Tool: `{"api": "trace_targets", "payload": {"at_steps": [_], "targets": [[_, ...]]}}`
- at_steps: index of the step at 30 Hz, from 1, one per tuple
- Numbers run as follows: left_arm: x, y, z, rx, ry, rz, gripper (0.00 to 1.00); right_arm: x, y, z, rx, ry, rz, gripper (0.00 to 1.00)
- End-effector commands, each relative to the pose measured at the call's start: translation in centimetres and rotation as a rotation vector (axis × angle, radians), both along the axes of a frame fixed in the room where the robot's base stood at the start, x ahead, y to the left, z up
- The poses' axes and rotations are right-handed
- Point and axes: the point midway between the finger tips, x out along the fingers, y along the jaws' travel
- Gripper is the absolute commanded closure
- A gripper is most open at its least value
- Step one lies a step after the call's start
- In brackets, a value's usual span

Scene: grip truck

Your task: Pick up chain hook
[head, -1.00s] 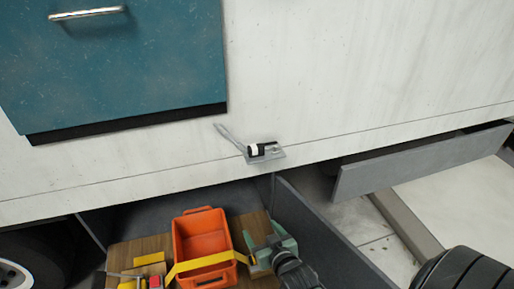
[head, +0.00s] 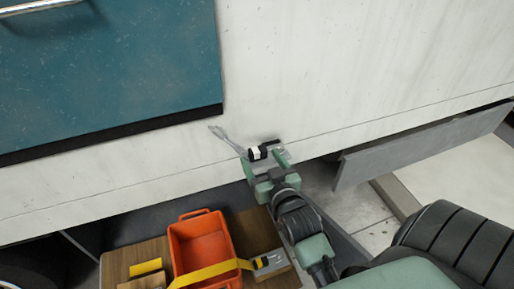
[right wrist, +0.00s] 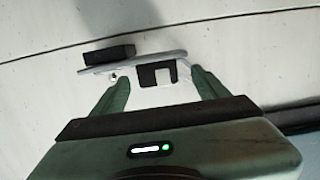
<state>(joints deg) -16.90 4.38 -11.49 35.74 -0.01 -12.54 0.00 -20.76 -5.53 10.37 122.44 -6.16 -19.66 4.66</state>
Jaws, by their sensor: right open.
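A small metal fitting (head: 256,153) with a black-and-white part and a thin grey lever sits at the lower side of the white truck body; it also shows in the right wrist view (right wrist: 158,73). I cannot tell if it is the chain hook. My right gripper (head: 265,161) is open, its fingers at either side of the fitting's near part. In the right wrist view, the gripper (right wrist: 157,80) has the white and black part between its fingertips, with no clear grip. A yellow strap (head: 212,270) with a grey and black end piece (head: 268,263) lies below. My left gripper is not in view.
An orange bin (head: 200,248) stands on the wooden floor (head: 133,258) of an open compartment under the truck body. A teal cabinet (head: 110,80) is at upper left. A grey panel (head: 420,150) juts out at right.

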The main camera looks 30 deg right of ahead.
Motion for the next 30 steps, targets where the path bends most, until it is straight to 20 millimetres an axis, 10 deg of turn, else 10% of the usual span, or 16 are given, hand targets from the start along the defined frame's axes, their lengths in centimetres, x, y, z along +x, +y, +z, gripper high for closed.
{"api": "trace_targets", "payload": {"at_steps": [14, 23, 30], "targets": [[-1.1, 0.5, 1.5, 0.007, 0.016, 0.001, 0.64, 6.1, -1.7, -0.3, 0.001, -0.001, 0.001, 0.25], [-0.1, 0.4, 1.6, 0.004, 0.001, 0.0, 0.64, 6.6, -1.9, -0.6, 0.0, 0.0, 0.0, 0.25], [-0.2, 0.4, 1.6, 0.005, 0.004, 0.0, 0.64, 6.6, -1.8, -0.6, 0.0, 0.0, 0.0, 0.89]]}}
